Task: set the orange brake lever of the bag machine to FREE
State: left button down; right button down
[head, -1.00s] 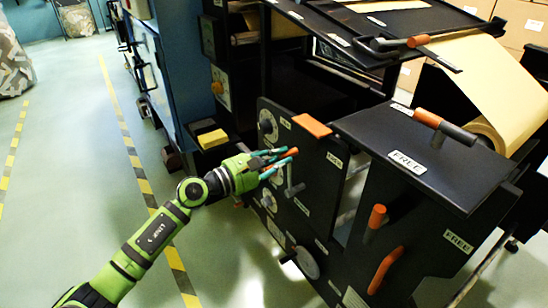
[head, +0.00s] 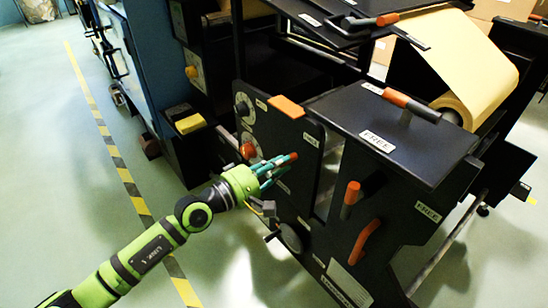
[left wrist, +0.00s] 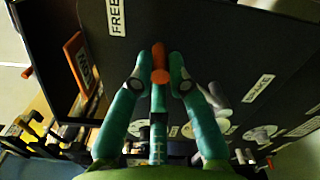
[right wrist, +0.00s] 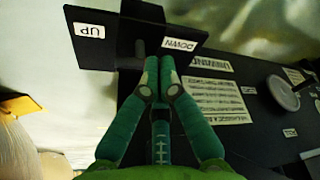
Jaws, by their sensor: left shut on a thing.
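The orange-tipped brake lever (head: 293,156) is on the black side panel of the bag machine, beside a FREE label (head: 311,140) and a label that seems to read BRAKE (left wrist: 258,88). My left gripper (head: 277,168) is shut on its orange handle, which shows between the fingertips (left wrist: 160,75) in the left wrist view. The lever's shaft is mostly hidden by the fingers. My right gripper (right wrist: 159,66) looks shut, its tips close together beside a black plate marked UP and DOWN (right wrist: 110,32). It is not in the head view.
Other orange handles are close by: a red-orange knob (head: 248,151), an upright lever (head: 350,198), a curved handle (head: 366,240) and a top lever (head: 410,104). A second FREE label (head: 377,141) is on the top plate. The green floor at left is open.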

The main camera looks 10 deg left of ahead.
pick_arm(q)
jog(key=shift+s+d+f, duration=0.1)
jog(key=shift+d, duration=0.05)
dwell(0.3)
jog(key=c, duration=1.2)
grip_release()
jog(key=v, duration=1.2)
